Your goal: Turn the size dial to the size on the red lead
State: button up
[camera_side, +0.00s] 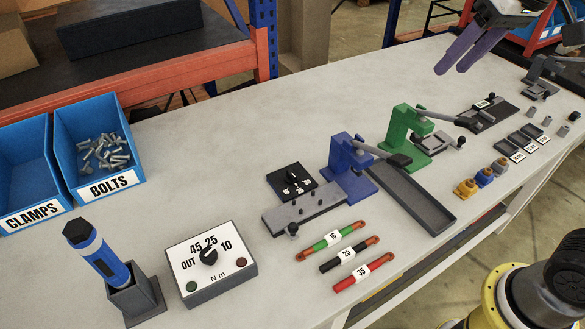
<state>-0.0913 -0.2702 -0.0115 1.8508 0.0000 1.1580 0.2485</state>
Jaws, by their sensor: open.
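Three leads lie in a row on the bench: a green one (322,244) labelled 16, a black one (334,260) labelled 25, and a red one (376,266) labelled 35. A small black plate (277,182) behind the grey rail carries a dark knob (291,177) with small white labels around it. The labels and the knob's pointing direction are too small to read surely. My gripper (452,69) has purple fingers, apart and empty, above the bench at the upper right, far from the plate.
A torque box (222,284) with a black knob, marked OUT, 45, 25, 10 and N m, stands at front left, beside a blue tool (100,254) in a holder. A blue press (350,180) stands close right of the plate, with a green press (402,130) beyond. Blue bins (68,196) sit left.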

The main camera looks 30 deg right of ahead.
jog(key=w+a+f+g, duration=0.1)
jog(key=w+a, duration=0.3)
jog(key=w, duration=0.6)
jog(key=n+g, duration=0.2)
jog(key=g, duration=0.2)
send_over(292, 173)
notch_tip(292, 173, down, 19)
notch_tip(292, 173, down, 14)
jog(key=shift+r, duration=0.2)
grip_shut()
